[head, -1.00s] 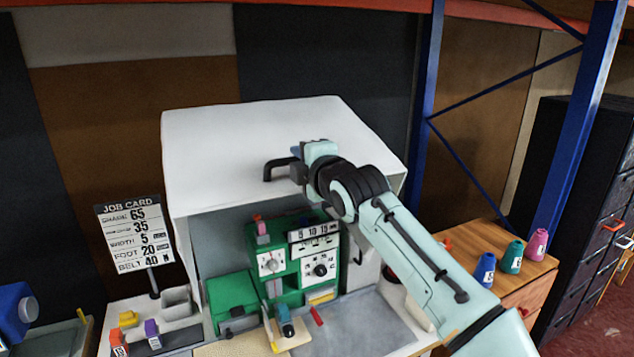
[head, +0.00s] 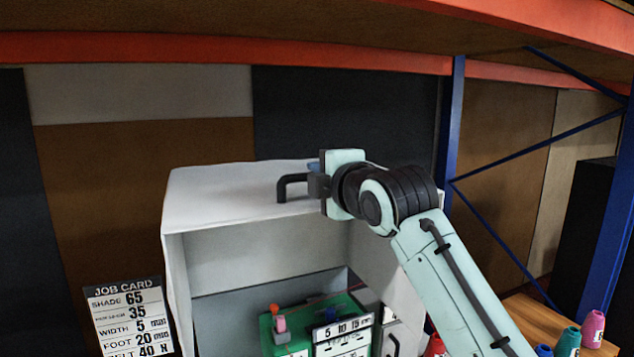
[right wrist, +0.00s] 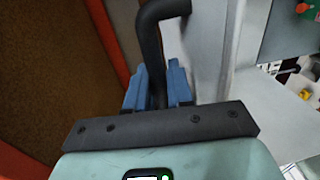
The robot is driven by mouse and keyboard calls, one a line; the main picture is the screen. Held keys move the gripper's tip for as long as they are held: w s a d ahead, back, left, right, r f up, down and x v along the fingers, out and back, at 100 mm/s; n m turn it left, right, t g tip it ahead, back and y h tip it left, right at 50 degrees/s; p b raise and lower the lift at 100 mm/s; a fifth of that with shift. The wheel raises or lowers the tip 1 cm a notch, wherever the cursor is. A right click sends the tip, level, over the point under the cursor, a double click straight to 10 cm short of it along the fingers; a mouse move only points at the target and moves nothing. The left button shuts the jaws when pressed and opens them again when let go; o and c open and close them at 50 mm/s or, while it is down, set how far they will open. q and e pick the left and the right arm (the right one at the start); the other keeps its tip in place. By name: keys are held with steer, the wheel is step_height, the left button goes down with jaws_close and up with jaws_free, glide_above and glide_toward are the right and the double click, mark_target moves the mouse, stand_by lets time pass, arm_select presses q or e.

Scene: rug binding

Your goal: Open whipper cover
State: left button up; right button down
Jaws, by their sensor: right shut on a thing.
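The white whipper cover (head: 185,245) stands as a box-like hood, its front open and its inside showing in the head view. A black bar handle (head: 285,187) sits at the front edge of its top panel. My right gripper (head: 318,184) is at the right end of this handle. In the right wrist view, the blue fingertips of my right gripper (right wrist: 157,86) are closed around the black handle (right wrist: 152,40). The green whipper machine (head: 290,318) shows under the cover, its lower part cut off by the frame. My left gripper is not in view.
A job card sign (head: 128,312) stands left of the cover. Thread cones, such as a pink one (head: 592,330), stand on a wooden surface at lower right. A blue rack post (head: 452,150) and an orange shelf beam (head: 200,50) are behind and above.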

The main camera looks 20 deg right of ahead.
steer(key=shift+r, duration=0.1)
steer(key=c, duration=1.2)
jaws_free()
steer(key=shift+s, duration=0.1)
steer(key=shift+o, duration=0.2)
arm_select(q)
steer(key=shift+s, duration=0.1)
arm_select(e)
steer(key=shift+s, duration=0.1)
steer(key=shift+s, duration=0.25)
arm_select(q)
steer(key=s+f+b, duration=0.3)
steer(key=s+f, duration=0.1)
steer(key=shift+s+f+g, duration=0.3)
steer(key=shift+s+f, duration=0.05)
arm_select(e)
steer(key=s+r, duration=0.1)
steer(key=s, duration=1.1)
steer(key=shift+s, duration=0.4)
steer(key=shift+r, duration=0.1)
